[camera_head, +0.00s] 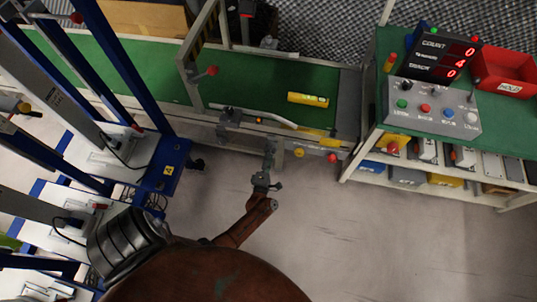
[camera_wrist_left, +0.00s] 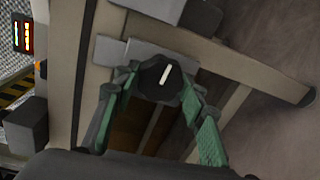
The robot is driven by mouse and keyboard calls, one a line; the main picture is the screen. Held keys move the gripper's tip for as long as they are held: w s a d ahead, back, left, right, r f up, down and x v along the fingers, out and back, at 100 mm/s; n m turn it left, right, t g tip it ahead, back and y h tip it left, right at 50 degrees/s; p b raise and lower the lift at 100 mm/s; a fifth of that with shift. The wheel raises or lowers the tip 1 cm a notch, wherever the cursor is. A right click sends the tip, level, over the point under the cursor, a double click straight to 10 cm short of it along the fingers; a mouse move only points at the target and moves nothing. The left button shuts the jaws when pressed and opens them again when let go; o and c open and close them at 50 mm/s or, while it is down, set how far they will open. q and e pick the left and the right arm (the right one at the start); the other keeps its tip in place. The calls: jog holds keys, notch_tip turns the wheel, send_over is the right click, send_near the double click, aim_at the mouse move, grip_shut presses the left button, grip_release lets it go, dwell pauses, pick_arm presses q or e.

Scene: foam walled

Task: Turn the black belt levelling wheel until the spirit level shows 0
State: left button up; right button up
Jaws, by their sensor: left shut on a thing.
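The black levelling wheel (camera_wrist_left: 152,84) with a white pointer mark shows between the green-padded fingers in the left wrist view. My left gripper (camera_wrist_left: 160,77) is shut on it. In the head view my left gripper (camera_head: 270,146) reaches up to the near side of the belt frame, and the wheel cannot be made out there. My right gripper is not in view.
A green-topped bench (camera_head: 510,130) stands right of the belt with a button box (camera_head: 432,107), a red-digit counter display (camera_head: 443,57) and a red bin (camera_head: 507,75). Blue metal frames (camera_head: 125,60) crowd the left. A metal gate post (camera_head: 190,75) spans the belt. Floor in front is clear.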

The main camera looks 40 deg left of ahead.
pick_arm(q)
jog(key=shift+s+f+m, duration=0.1)
jog(key=shift+f+m, duration=0.05)
jog(key=shift+m, duration=0.45)
jog(key=o, duration=1.1)
jog(key=shift+o, duration=0.3)
